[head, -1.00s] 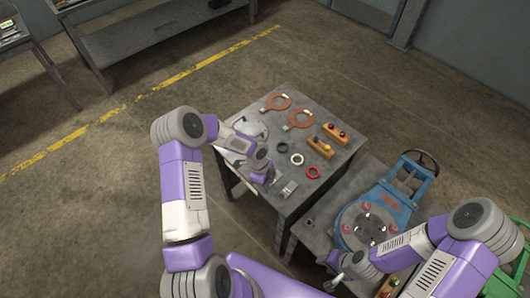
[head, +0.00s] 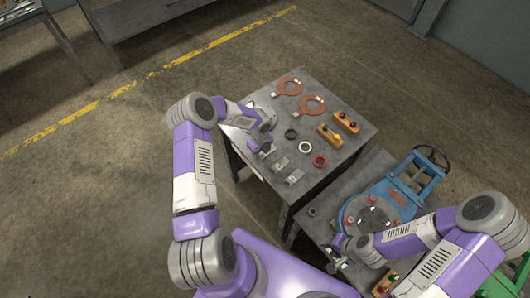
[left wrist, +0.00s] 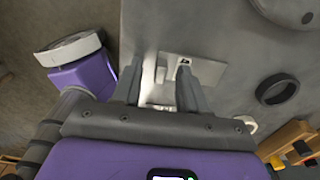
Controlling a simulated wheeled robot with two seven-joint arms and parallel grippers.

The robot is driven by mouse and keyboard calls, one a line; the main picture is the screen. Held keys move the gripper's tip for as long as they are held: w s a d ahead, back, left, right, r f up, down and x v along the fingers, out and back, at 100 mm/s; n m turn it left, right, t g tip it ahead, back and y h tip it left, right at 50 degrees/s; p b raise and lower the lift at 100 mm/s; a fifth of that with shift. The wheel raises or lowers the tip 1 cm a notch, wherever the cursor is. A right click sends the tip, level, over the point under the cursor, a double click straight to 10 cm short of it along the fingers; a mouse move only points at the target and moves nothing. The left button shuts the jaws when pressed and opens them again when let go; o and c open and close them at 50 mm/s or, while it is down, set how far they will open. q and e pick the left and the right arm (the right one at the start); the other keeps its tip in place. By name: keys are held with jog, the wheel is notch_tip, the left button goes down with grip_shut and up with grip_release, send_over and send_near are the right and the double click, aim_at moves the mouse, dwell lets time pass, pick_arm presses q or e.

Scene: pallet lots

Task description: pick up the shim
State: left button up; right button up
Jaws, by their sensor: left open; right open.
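A flat grey metal plate with a small dark slot, which looks like the shim (left wrist: 205,70), lies on the grey table near its edge in the left wrist view. My left gripper (left wrist: 160,88) is open, with its fingertips just at the near side of this plate; I cannot tell whether they touch it. In the head view my left gripper (head: 264,150) is over the table's left edge and seems to hide this plate. Two similar small plates (head: 280,164) (head: 294,178) lie beside it. My right gripper (head: 338,248) is open, low by the blue machine.
On the table (head: 300,205) are a black ring (head: 291,133), a white ring (head: 305,147), a red ring (head: 320,161), two orange-brown ring tools (head: 311,105) and wooden blocks with knobs (head: 330,137). A blue machine (head: 398,196) stands on a bench at right.

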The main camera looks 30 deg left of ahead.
pick_arm(q)
jog(key=shift+c, duration=0.3)
grip_shut()
